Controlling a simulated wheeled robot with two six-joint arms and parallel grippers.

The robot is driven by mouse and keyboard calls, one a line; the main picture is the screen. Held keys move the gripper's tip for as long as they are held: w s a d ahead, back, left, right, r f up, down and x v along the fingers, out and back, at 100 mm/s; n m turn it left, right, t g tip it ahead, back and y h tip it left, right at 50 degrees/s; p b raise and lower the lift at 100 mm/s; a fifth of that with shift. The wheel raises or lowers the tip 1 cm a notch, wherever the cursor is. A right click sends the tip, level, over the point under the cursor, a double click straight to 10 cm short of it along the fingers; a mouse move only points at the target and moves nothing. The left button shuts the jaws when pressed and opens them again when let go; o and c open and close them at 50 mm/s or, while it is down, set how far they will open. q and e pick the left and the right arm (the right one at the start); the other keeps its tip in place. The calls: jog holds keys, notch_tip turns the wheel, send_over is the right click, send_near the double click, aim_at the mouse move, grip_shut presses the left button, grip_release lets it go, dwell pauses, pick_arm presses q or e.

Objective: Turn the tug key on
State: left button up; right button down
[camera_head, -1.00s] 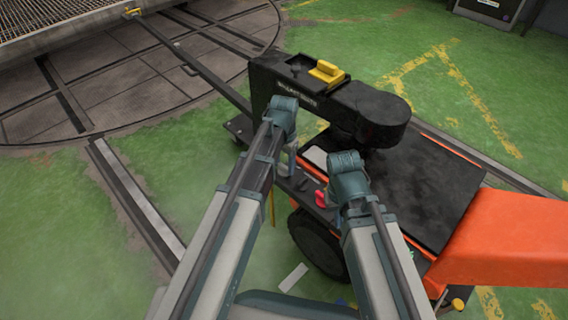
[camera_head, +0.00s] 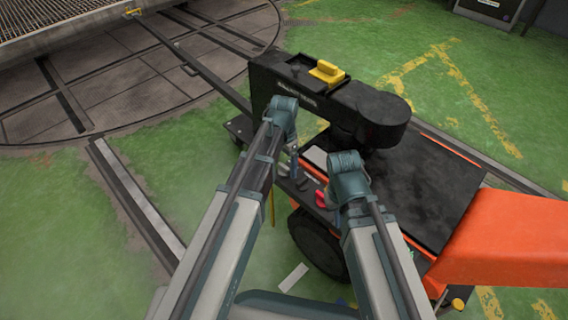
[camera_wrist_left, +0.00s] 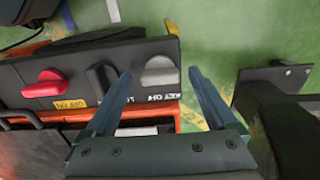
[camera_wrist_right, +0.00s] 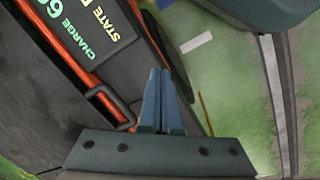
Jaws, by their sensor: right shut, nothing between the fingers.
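The tug (camera_head: 425,190) is a black and orange vehicle right of centre in the head view. Its side panel (camera_wrist_left: 30,72) carries a grey key knob (camera_wrist_left: 158,66) above white "KEY" lettering in the left wrist view. My left gripper (camera_wrist_left: 160,74) is open, its fingertips on either side of the grey knob in the picture; I cannot tell whether they touch it. In the head view, the left gripper (camera_head: 292,162) is over the panel and hides part of it.
A black knob (camera_wrist_left: 101,82) and a red knob (camera_wrist_left: 46,84) sit beside the key on the panel. A black bracket (camera_wrist_left: 270,85) stands to the right. A yellow block (camera_head: 326,72) is on the tug's top.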

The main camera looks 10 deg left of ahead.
aim_at(284, 166)
pick_arm(q)
jog(key=shift+r, duration=0.15)
pick_arm(e)
jog(key=shift+r, duration=0.15)
pick_arm(q)
notch_tip(284, 166, up, 14)
jog(key=p, duration=1.4)
jog(key=shift+f, duration=0.25)
pick_arm(e)
notch_tip(284, 166, up, 14)
jog(key=shift+f, duration=0.2)
pick_arm(q)
jog(key=s+d+n+y, duration=0.1)
jog(key=s+d+n, duration=0.35)
jog(key=s, duration=1.25)
notch_tip(284, 166, up, 29)
jog(key=d+m+p, duration=0.1)
jog(key=d+p, duration=0.1)
jog(key=p, duration=2.6)
pick_arm(e)
notch_tip(284, 166, up, 29)
jog(key=shift+f, duration=0.2)
pick_arm(q)
jog(key=shift+d+f, duration=0.1)
pick_arm(e)
jog(key=shift+s, duration=0.1)
